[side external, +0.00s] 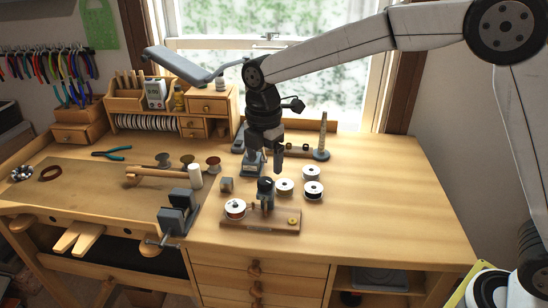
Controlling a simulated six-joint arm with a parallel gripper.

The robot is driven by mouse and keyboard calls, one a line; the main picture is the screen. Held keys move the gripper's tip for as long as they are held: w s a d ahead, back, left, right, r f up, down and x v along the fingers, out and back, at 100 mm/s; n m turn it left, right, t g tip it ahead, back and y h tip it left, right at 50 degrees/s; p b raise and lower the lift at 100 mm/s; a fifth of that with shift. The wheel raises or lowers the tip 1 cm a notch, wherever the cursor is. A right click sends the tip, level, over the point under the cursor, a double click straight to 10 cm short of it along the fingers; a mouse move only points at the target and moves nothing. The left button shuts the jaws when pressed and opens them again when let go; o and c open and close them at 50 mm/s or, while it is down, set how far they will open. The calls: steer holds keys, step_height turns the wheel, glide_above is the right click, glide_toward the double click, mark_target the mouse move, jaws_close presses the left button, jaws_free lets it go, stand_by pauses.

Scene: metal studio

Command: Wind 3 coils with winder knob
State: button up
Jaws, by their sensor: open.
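The winder (258,222) is a low wooden board on the bench with a dark upright post (265,190) in its middle. A white-rimmed spool (235,209) sits at its left end. A small round yellowish part (293,221) is at its right end; I cannot tell whether this is the knob. Behind and right of the winder are three white-topped round spools: one (285,186) nearest the post, one (311,173) farther back and one (313,190) in front. My gripper (265,160) points down, open and apparently empty, above and behind the winder. It hides part of the bench behind.
A tapered mandrel (322,135) stands behind the spools. A small wooden drawer cabinet (209,103) and lamp arm are at the back. The bench's right side (385,190) is clear.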

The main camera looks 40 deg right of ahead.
mark_target(265, 180)
steer(key=shift+f, duration=2.5)
jaws_close()
